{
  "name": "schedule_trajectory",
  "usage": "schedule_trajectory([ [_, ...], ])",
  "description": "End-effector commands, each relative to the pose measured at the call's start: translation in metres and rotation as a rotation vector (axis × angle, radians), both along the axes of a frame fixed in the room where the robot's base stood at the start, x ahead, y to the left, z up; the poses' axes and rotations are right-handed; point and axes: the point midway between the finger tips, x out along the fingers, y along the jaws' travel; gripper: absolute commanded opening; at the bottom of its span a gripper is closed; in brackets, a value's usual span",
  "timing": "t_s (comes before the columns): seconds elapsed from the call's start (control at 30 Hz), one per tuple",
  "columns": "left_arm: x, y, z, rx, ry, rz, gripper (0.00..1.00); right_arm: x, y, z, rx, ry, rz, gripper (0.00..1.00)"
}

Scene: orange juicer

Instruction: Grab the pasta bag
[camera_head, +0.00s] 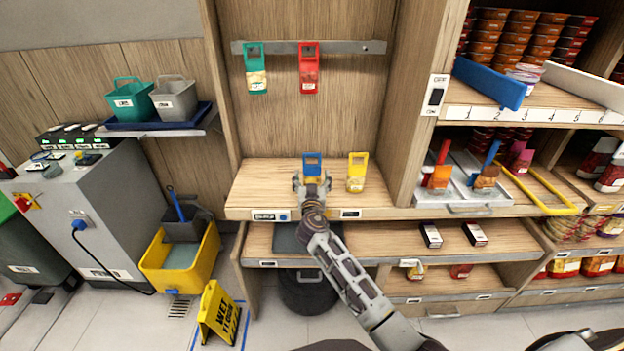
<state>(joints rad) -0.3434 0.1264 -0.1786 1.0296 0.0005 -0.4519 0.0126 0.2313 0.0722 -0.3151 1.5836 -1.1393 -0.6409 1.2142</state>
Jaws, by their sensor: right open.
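Several handled bags are in view, and their labels are too small to read, so I cannot tell which holds pasta. A green bag (256,68) and a red bag (309,68) hang from the metal rail. A blue-topped bag (312,159) and a yellow bag (357,172) stand upright on the wooden shelf below. My right gripper (312,180) is open, directly in front of the blue-topped bag, and hides its lower part. I cannot tell whether it touches the bag. My left gripper is not in view.
The wooden shelf (250,190) has free room left of the blue-topped bag. Wooden side panels flank it. A lower shelf holds small boxes (431,235). A yellow bucket (183,268) and a wet-floor sign (220,314) stand on the floor at left.

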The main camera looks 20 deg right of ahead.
Motion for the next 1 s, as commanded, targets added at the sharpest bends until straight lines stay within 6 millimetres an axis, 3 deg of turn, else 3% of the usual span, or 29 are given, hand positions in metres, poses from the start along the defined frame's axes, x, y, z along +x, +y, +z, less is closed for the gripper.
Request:
schedule_trajectory([
  [0.1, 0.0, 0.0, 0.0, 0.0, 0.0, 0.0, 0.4, 0.0, 0.0, 0.0, 0.0, 0.0, 0.0, 0.79],
  [0.5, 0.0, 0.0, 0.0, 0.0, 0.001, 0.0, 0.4, 0.0, 0.0, 0.0, 0.0, 0.0, 0.0, 0.29],
  [0.77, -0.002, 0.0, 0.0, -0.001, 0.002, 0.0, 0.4, 0.0, 0.0, 0.001, 0.0, 0.0, 0.0, 0.28],
  [1.0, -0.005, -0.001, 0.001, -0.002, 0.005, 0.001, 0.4, 0.0, 0.0, 0.014, 0.003, -0.002, 0.0, 0.28],
])
